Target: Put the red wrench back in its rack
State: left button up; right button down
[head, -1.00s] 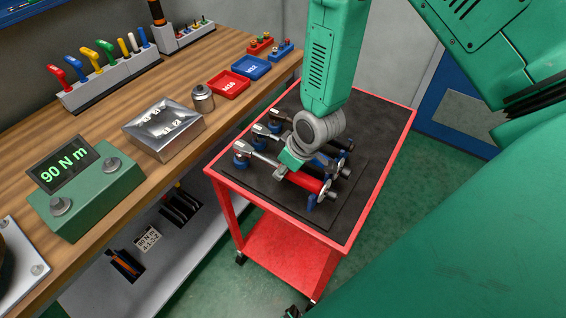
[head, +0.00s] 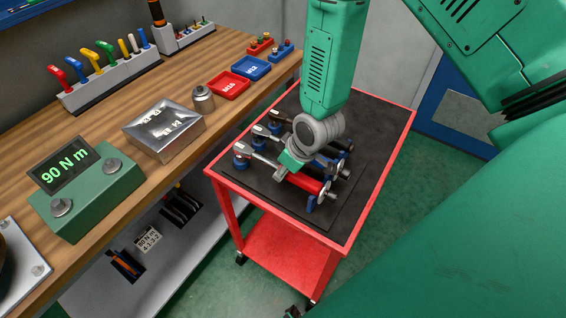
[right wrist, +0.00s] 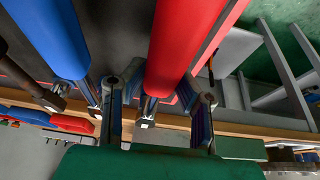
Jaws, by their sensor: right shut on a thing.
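The red wrench (head: 306,184) has a red handle and a chrome head, and lies across the front of the cart. My right gripper (head: 291,163) is shut on it from above, near the middle. In the right wrist view the red handle (right wrist: 183,45) runs between the two fingers (right wrist: 161,108). The rack is a row of blue holders on the cart's dark mat; the front holder (head: 311,204) is under the handle end, and another (head: 240,163) is by the head. The wrench is at or just above them; contact is not clear. My left gripper is not in view.
Two more wrenches lie behind, partly hidden by my arm; one has a blue handle (right wrist: 50,35). The red cart (head: 290,228) stands beside a wooden bench (head: 105,193) with a torque display (head: 65,168), a metal box and trays. The cart's right side is clear.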

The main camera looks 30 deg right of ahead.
jog(key=shift+f, duration=0.1)
dwell(0.7)
jog(key=c, duration=1.2)
grip_release()
jog(key=shift+o, duration=0.2)
jog(key=shift+s+d+r, duration=0.1)
jog(key=shift+s+r, duration=0.05)
jog(key=shift+r, duration=0.35)
jog(key=v, duration=1.1)
jog(key=shift+f, duration=0.1)
